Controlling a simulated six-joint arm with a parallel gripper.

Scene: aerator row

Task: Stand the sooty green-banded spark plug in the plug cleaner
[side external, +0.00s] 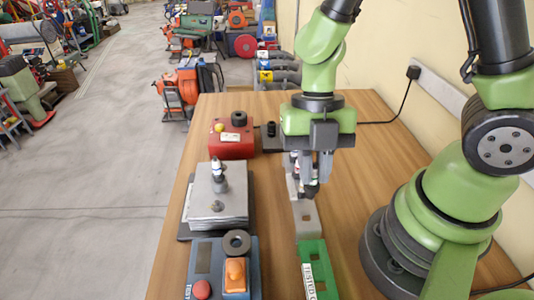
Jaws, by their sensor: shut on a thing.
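My gripper (308,178) points down over the grey metal rack (306,222) right of the table's middle. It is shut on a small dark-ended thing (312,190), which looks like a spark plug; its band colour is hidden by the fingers. I cannot tell whether its lower end touches the rack. A red box (232,148) with a black ring on top and a yellow knob stands at the back left; it may be the plug cleaner. Another spark plug (217,170), with a white upper part, stands on a grey stacked block (203,212).
A blue box (208,260) with a black ring, a red button and an orange switch stands at the front left. A green tray (318,272) with a white label lies in front of the rack. A small dark object (271,130) stands right of the red box.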

